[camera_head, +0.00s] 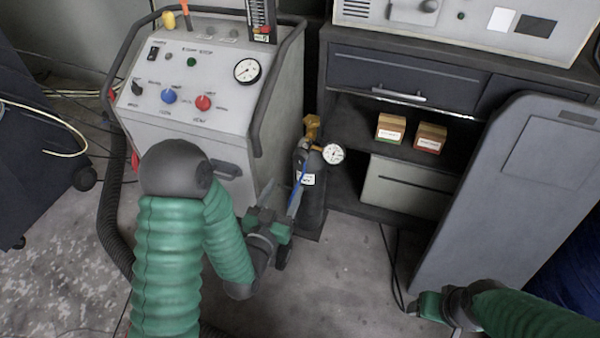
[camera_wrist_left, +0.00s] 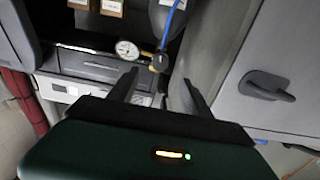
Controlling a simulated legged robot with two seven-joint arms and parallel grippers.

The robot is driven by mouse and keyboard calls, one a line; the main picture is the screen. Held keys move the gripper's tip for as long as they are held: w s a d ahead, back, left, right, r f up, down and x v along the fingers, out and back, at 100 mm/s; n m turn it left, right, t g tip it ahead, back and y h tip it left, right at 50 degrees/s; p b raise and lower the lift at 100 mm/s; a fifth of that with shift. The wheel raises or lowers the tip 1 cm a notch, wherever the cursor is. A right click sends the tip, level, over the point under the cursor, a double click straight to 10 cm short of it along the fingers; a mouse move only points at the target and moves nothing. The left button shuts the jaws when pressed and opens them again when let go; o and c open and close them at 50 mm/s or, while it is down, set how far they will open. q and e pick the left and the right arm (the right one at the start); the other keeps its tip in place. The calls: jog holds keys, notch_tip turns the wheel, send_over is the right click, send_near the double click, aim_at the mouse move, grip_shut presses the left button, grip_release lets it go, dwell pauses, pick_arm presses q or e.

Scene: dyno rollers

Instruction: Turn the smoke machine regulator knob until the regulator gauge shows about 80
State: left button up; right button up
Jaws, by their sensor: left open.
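A dark gas bottle (camera_head: 312,190) stands on the floor between the grey smoke machine (camera_head: 200,125) and the dark cabinet. On its top sit a brass regulator knob (camera_head: 312,127) and a round white regulator gauge (camera_head: 333,154), whose reading is too small to tell. My left gripper (camera_head: 282,196) is open and empty, in front of and below the regulator. In the left wrist view the gauge (camera_wrist_left: 127,50) and brass knob (camera_wrist_left: 158,63) show beyond the open fingers, with the knob between them and apart from them. My right gripper (camera_head: 432,306) is at the lower right; its fingers are unclear.
A blue hose (camera_head: 299,184) runs down beside the bottle. The smoke machine panel bears a larger gauge (camera_head: 247,70), a blue knob (camera_head: 169,96) and a red knob (camera_head: 203,103). Small boxes (camera_head: 391,129) stand on the cabinet shelf. A grey panel (camera_head: 510,190) leans at right.

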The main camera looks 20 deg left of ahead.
aim_at(299, 160)
pick_arm(q)
jog(key=w, duration=1.1)
jog(key=shift+w+d+b, duration=0.15)
jog(key=shift+w+b, duration=0.15)
jog(key=shift+b, duration=0.1)
pick_arm(e)
jog(key=shift+s+x, duration=0.25)
jog(key=shift+x, duration=0.95)
jog(key=shift+f, duration=0.1)
pick_arm(q)
grip_shut()
jog(key=shift+n, duration=0.3)
grip_release()
pick_arm(e)
jog(key=shift+a, duration=0.1)
pick_arm(q)
jog(key=shift+s, duration=0.15)
